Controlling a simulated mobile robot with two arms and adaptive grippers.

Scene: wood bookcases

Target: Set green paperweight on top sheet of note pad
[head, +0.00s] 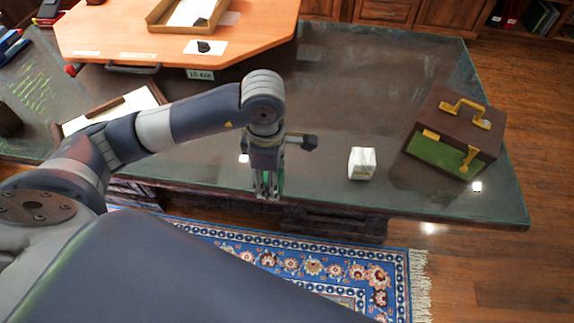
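My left gripper (267,190) points down over the front edge of the dark desk. A bit of green shows at its fingers. It may be the green paperweight, but the fingers hide most of it, and I cannot tell whether they are closed on it. A small white block (362,163) stands on the desk to the right of the gripper, apart from it. It looks like a thick note pad, but its sheets are too small to make out. My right gripper is not in view.
A brown case (437,123) with brass handles and a green panel stands at the desk's right. An orange wooden board (110,30) with a tray (155,22) fills the back left. Papers (140,100) lie left, partly behind my arm. The desk's middle (370,80) is clear.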

